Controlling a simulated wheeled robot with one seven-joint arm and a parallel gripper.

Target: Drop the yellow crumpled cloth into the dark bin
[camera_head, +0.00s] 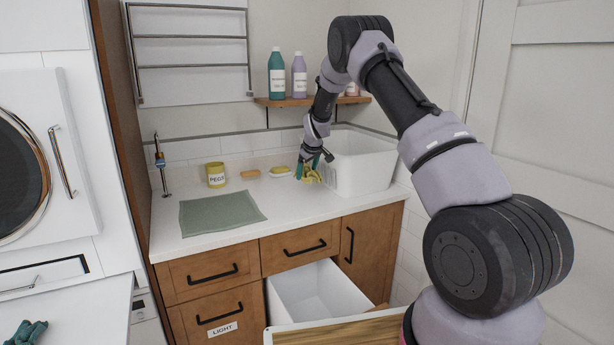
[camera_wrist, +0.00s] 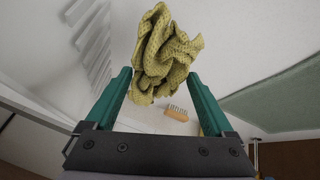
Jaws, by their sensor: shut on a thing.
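My gripper (camera_head: 312,165) is over the counter, just left of the white sink. It is shut on the yellow crumpled cloth (camera_head: 313,177). In the wrist view the cloth (camera_wrist: 165,50) is bunched at the tips of the teal fingers (camera_wrist: 158,80). In the head view the cloth is small and partly covered by the fingers; I cannot tell whether it touches the counter. No dark bin can be made out. An open drawer with a white bin (camera_head: 316,292) is below the counter, and the drawer front beside it reads LIGHT (camera_head: 222,329).
The white sink (camera_head: 365,170) stands right of my gripper. A yellow PEGS tin (camera_head: 216,175), a wooden brush (camera_head: 250,173) and a yellow soap (camera_head: 279,171) line the counter's back. A green mat (camera_head: 222,212) lies in front. A shelf (camera_head: 310,101) holds bottles above.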

